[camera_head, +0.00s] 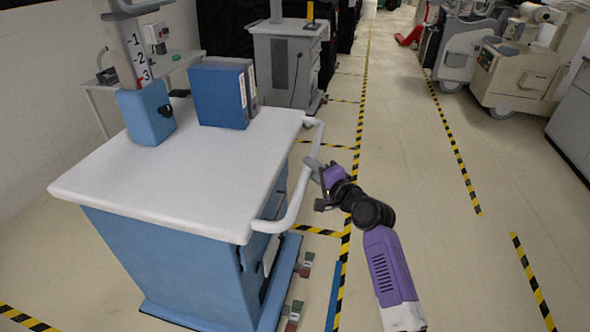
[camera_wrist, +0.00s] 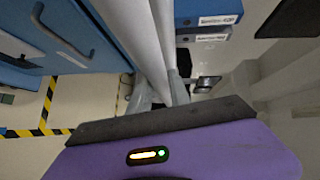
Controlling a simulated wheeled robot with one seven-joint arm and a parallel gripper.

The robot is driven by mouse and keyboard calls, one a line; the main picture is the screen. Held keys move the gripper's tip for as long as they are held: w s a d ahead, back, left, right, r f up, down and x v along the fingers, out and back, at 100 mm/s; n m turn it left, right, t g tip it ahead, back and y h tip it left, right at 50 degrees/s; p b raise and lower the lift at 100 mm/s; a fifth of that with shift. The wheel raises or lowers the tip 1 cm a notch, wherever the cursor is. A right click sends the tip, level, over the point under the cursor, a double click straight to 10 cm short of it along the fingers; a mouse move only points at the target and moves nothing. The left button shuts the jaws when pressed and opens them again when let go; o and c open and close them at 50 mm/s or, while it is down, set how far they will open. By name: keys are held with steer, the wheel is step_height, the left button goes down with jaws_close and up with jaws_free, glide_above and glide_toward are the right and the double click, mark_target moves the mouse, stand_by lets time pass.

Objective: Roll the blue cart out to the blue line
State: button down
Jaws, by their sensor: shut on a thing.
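The blue cart (camera_head: 175,265) stands at the left in the head view, with a white top and a white side handle (camera_head: 296,192). My gripper (camera_head: 316,170) is at the far part of this handle and shut on it. In the wrist view the fingers of my gripper (camera_wrist: 158,95) close around the pale handle bar (camera_wrist: 128,30), and the cart's blue side (camera_wrist: 55,30) shows at the upper left. The blue line (camera_head: 333,298) is a short strip on the floor, right of the cart and beside the yellow-black tape. A gap of floor lies between cart and line.
A grey cart (camera_head: 285,65) stands behind. The aisle right of the tape (camera_head: 344,250) is clear; machines (camera_head: 515,75) stand far right.

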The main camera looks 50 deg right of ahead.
steer(key=s+d+b, duration=0.1)
steer(key=s+d, duration=0.4)
steer(key=s, duration=0.4)
steer(key=s+d+b, duration=0.2)
steer(key=s+d, duration=0.3)
steer(key=s, duration=0.4)
steer(key=shift+s+d+f, duration=0.15)
steer(key=shift+d+f, duration=0.15)
steer(key=shift+d, duration=0.05)
steer(key=shift+f, duration=0.1)
steer(key=c, duration=1.2)
jaws_free()
steer(key=shift+r, duration=0.2)
steer(key=shift+s, duration=0.1)
steer(key=v, duration=0.7)
steer(key=shift+s, duration=0.3)
